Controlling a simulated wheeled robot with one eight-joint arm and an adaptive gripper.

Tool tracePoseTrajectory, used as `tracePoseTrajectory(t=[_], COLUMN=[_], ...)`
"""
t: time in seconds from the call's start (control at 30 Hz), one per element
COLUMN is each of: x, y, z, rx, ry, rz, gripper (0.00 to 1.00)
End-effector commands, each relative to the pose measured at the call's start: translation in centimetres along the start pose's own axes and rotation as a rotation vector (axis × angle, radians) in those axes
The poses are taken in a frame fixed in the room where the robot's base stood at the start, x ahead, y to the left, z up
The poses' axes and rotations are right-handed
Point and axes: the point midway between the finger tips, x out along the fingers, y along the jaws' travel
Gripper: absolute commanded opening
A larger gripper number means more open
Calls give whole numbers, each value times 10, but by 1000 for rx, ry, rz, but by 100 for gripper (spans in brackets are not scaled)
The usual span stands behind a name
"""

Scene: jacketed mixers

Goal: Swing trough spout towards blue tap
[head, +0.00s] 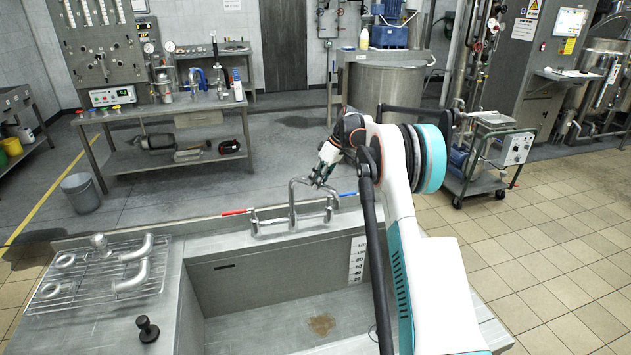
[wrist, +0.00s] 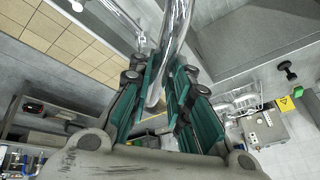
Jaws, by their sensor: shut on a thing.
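The metal trough spout (head: 293,203) rises from the mixer body at the trough's back edge and bends over at the top toward the right. The red tap (head: 235,212) is on the left of the mixer and the blue tap (head: 348,193) is on the right. My gripper (head: 319,178) is at the upper bend of the spout, left of and above the blue tap. In the wrist view, the teal finger pads of my gripper (wrist: 160,95) are on both sides of the shiny spout pipe (wrist: 175,35). My gripper partly hides the spout's upper part.
The trough basin (head: 225,268) is below the mixer, with a depth scale (head: 357,258) on its back wall. A wire rack (head: 75,275) with pipe bends and a black stopper (head: 147,329) are on the left drainboard. A workbench (head: 190,103) stands behind, across open floor.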

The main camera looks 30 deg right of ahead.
Motion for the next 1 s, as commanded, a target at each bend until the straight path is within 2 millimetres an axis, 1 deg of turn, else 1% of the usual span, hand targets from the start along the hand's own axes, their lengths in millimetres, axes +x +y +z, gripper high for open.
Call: tracePoseTrajectory(t=[0.47,0.5,0.57,0.6,0.87,1.0], x=[-1,-1,-1,-1,-1,-7], y=[2,2,2,2,2,2], z=[0,0,0,0,0,0], rx=[-14,-14,-14,-14,-14,-13], ry=[-2,-2,-2,-2,-3,-3], rz=[-5,-5,-5,-5,-6,-5], gripper=[0,22,36,38,38,38])
